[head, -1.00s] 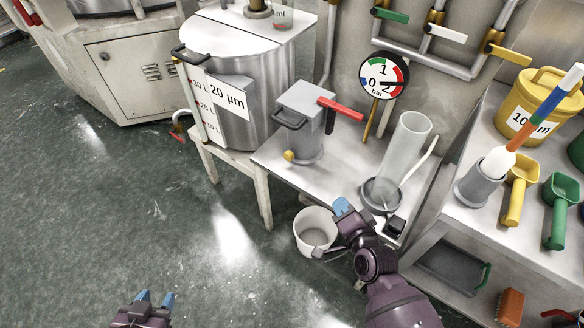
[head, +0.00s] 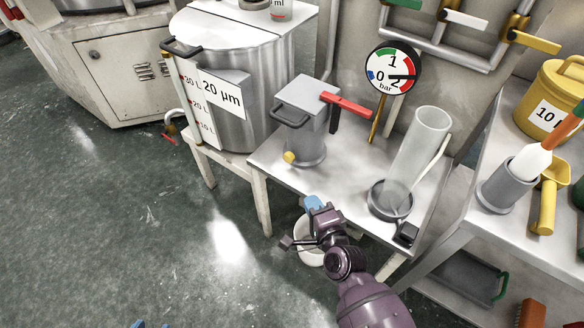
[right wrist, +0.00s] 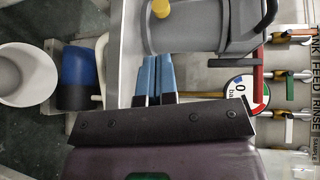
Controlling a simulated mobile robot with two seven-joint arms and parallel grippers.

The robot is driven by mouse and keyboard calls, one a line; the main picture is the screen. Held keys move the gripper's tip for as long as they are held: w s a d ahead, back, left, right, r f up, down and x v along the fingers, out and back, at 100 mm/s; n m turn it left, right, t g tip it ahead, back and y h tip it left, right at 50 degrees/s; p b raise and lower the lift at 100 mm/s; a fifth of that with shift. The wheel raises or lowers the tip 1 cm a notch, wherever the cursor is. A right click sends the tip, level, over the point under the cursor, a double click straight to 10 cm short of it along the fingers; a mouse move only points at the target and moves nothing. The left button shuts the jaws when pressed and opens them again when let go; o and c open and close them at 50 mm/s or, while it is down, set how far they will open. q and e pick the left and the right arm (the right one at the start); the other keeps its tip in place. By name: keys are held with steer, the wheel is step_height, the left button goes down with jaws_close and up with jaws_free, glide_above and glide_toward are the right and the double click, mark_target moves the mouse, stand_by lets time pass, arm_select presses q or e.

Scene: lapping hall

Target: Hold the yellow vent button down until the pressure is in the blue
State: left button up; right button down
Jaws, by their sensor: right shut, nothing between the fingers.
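The yellow vent button (head: 289,157) sticks out low on the front of the grey pressure pot (head: 305,130) on the bench. It also shows at the top of the right wrist view (right wrist: 160,8). The pressure gauge (head: 393,68) behind has its black needle pointing right, near 2, in the red; its blue part is at the left, by 0. My right gripper (head: 313,203) is shut and empty, in front of and below the button, apart from it; its blue fingers lie together in the right wrist view (right wrist: 154,75). Only my left gripper's separated blue fingertips (head: 150,325) show.
A red-handled lever (head: 346,105) sits at the pot's top. A clear cylinder (head: 420,145) stands right on the bench (head: 350,177). A white bucket (head: 308,250) is below my right gripper. A large 20 µm tank (head: 250,75) stands left. The floor at left is clear.

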steer(key=b, duration=0.3)
glide_toward(289, 163)
steer(key=x, duration=0.5)
steer(key=shift+w+a+f, duration=0.2)
steer(key=shift+w+f, duration=0.1)
steer(key=shift+w+a, duration=0.2)
steer(key=shift+w, duration=0.4)
arm_select(q)
steer(key=shift+w+d+f+m, duration=0.3)
steer(key=shift+w+f+m, duration=0.15)
steer(key=shift+f, duration=0.1)
arm_select(e)
steer(key=shift+w, duration=0.25)
arm_select(q)
steer(key=shift+s, duration=0.1)
